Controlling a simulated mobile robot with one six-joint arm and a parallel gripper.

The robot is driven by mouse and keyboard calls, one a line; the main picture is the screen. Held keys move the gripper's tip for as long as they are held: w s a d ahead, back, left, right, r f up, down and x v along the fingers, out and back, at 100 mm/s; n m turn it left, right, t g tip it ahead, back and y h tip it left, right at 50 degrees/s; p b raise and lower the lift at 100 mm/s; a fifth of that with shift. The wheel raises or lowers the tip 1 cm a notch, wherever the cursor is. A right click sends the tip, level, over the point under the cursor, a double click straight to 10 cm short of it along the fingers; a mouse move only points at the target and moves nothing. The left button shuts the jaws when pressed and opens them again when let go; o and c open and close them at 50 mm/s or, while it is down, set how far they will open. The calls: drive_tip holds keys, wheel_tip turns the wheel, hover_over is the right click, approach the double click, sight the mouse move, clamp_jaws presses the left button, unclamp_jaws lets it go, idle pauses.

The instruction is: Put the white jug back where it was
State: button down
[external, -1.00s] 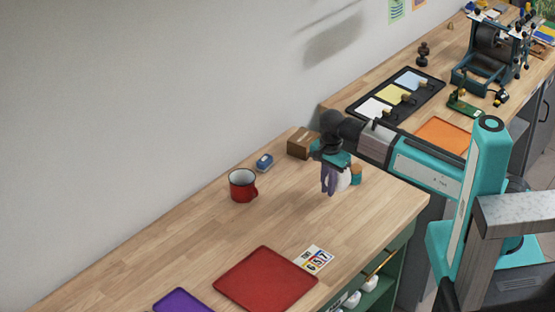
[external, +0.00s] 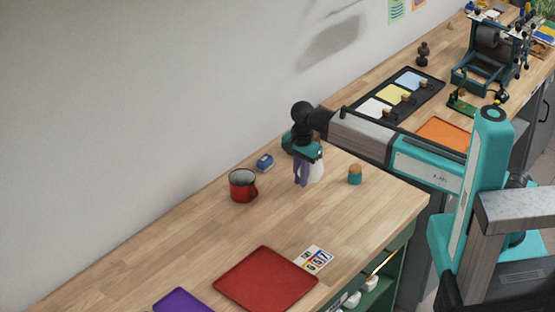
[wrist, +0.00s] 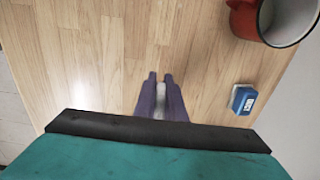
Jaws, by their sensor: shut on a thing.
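The white jug (external: 316,170) is partly hidden behind my gripper (external: 301,184) in the external view. My gripper is shut on the jug, over the wooden bench (external: 200,237). In the wrist view my purple fingers (wrist: 161,78) are close together, with a bit of white jug (wrist: 160,92) showing between them. Most of the jug is hidden there by my gripper body. I cannot tell whether the jug touches the bench.
A red mug (external: 242,187) and a blue box (external: 264,163) stand left of my gripper. A teal jar with an orange lid (external: 355,175) stands to the right. A red tray (external: 265,280), a purple tray (external: 182,302) and a number card (external: 313,259) lie nearer the front. The bench middle is clear.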

drive_tip(key=shift+w+a, duration=0.25)
drive_tip(key=shift+a, duration=0.05)
drive_tip(key=shift+f, duration=0.1)
drive_tip(key=shift+f+p, duration=0.85)
drive_tip(key=shift+f, duration=0.8)
drive_tip(key=shift+f, duration=0.2)
drive_tip(key=c, duration=1.8)
unclamp_jaws()
drive_tip(key=shift+r, duration=0.25)
drive_tip(key=shift+r+b, duration=1.85)
drive_tip(key=shift+r, duration=4.1)
